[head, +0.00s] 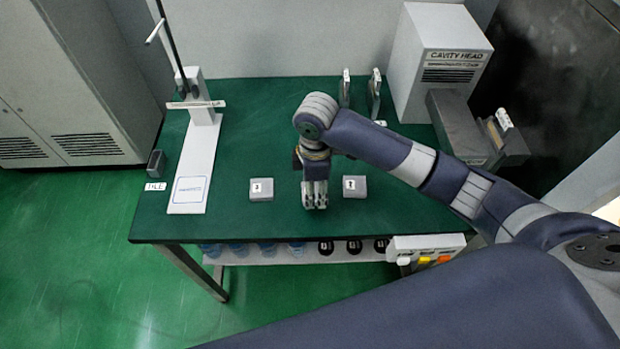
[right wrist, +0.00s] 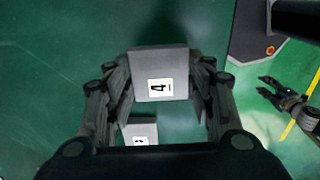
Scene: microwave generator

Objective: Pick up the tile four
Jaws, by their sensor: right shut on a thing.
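A grey block tile marked 4 (right wrist: 162,60) sits between the fingers of my right gripper (right wrist: 158,100) in the right wrist view. The gripper is shut on it. In the head view my right gripper (head: 314,203) points down over the green table and hides most of the tile. A tile marked 3 (head: 261,195) lies to its left, and another tile (head: 355,190) with an unclear mark lies to its right. My left gripper (right wrist: 280,94) shows at the right of the right wrist view, fingers apart and empty; it is not in the head view.
The green table (head: 240,130) has a white stand (head: 190,165) on its left and the cavity head box (head: 435,60) at back right. Thin upright parts (head: 375,95) stand at the back. Another tile (right wrist: 139,130) shows below the held one. A control panel (head: 426,248) hangs at the front edge.

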